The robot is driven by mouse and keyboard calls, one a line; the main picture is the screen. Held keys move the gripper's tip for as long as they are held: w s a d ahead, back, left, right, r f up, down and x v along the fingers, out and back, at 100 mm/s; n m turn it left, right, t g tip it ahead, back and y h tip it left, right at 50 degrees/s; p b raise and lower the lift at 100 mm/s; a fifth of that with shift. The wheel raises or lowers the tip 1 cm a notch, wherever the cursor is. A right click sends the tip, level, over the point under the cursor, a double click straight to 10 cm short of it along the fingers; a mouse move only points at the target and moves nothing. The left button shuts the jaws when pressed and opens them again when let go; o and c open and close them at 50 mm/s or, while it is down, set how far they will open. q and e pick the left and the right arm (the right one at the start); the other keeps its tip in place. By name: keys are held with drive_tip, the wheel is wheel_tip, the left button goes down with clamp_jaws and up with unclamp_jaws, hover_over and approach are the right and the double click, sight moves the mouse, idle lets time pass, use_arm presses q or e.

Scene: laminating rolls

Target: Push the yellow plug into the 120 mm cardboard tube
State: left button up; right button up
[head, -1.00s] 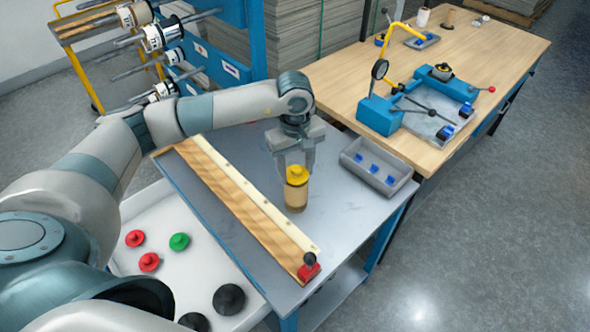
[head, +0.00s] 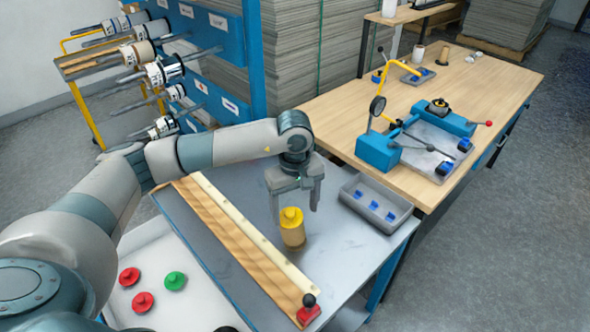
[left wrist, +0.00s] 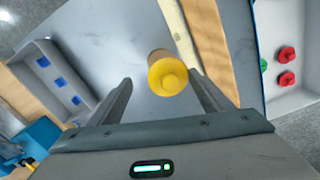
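The cardboard tube (head: 292,238) stands upright on the grey bench top, right of the wooden strip. The yellow plug (head: 291,217), a flanged disc with a knob, sits on its upper end; I cannot tell how deep it is. My left gripper (head: 295,213) is open and empty, pointing down at the plug, its fingers apart from it. In the left wrist view the plug (left wrist: 168,76) shows between and beyond the open fingers (left wrist: 160,80), nearer the right one, with part of the tube (left wrist: 158,56) behind it. My right gripper is not in view.
A grey bin (head: 374,203) with blue pieces stands at the bench's right edge. A ruled wooden strip (head: 240,240) with a red, black-knobbed stop (head: 309,310) lies left of the tube. Red and green plugs (head: 174,281) lie in the white tray (head: 205,300). A wooden table (head: 330,115) stands beyond.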

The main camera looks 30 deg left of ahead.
use_arm(q)
wheel_tip(320, 180, up, 17)
drive_tip(key=b, duration=0.4)
drive_tip(key=shift+s+r+b, duration=0.15)
drive_tip(key=shift+r+b, duration=0.05)
drive_tip(key=shift+b, duration=0.2)
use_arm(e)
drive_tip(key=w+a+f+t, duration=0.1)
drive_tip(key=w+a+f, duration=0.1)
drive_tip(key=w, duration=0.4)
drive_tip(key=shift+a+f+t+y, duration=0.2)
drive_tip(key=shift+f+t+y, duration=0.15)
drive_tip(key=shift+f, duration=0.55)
